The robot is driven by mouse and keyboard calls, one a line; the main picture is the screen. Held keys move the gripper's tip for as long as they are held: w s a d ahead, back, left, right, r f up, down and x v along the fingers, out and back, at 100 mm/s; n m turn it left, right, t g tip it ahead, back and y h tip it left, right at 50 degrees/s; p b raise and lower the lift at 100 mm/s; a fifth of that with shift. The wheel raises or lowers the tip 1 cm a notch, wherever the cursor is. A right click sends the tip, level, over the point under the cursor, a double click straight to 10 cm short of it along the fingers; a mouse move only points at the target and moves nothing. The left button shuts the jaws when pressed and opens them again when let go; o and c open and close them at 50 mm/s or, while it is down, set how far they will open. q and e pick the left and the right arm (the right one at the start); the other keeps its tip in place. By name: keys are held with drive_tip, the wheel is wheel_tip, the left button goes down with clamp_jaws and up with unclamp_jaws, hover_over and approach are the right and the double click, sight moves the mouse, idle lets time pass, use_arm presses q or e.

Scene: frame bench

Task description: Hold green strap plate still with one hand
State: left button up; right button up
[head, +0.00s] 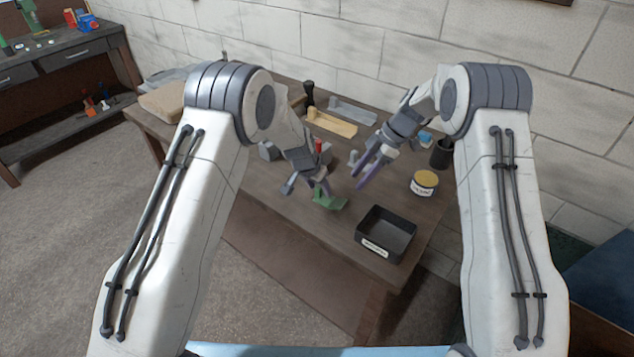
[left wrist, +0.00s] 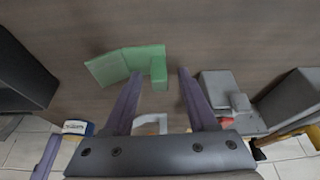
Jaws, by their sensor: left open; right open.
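The green strap plate (head: 328,201) lies on the wooden bench, left of the black tray. In the left wrist view the green strap plate (left wrist: 128,63) shows as a flat piece with an upright part at its right end. My left gripper (head: 306,190) is open just above and beside the plate. In the left wrist view its two fingers (left wrist: 158,80) are apart, with the upright part of the plate ahead of the gap between them. My right gripper (head: 366,173) is open and empty above the bench, to the right of the plate.
A black tray (head: 368,245) with a label stands at the bench's front right. A yellow-topped tin (head: 424,183) and a dark cup (head: 441,153) stand behind it. Grey blocks (left wrist: 222,90) sit right of the left gripper. A tan piece (head: 332,123) lies at the back.

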use_arm(q)
clamp_jaws()
idle(0.6)
use_arm(e)
drive_tip(key=shift+s+a, duration=0.1)
drive_tip(key=shift+a, duration=0.05)
clamp_jaws()
drive_tip(key=s+a+r+n+t+h, duration=0.1)
drive_tip(key=s+a+n+h, duration=0.1)
drive_tip(key=a+n+h, duration=0.5)
drive_tip(key=shift+w+d+f+n+y, duration=0.15)
drive_tip(key=shift+d+f+n, duration=0.25)
drive_tip(key=shift+f, duration=0.65)
drive_tip(key=shift+w+d+f+n+y, duration=0.1)
drive_tip(key=shift+d+f+n+y, duration=0.25)
drive_tip(key=shift+f, duration=0.65)
drive_tip(key=shift+w+d+f+n+y, duration=0.1)
drive_tip(key=shift+d+f+n, duration=0.15)
drive_tip(key=shift+d+f, duration=0.55)
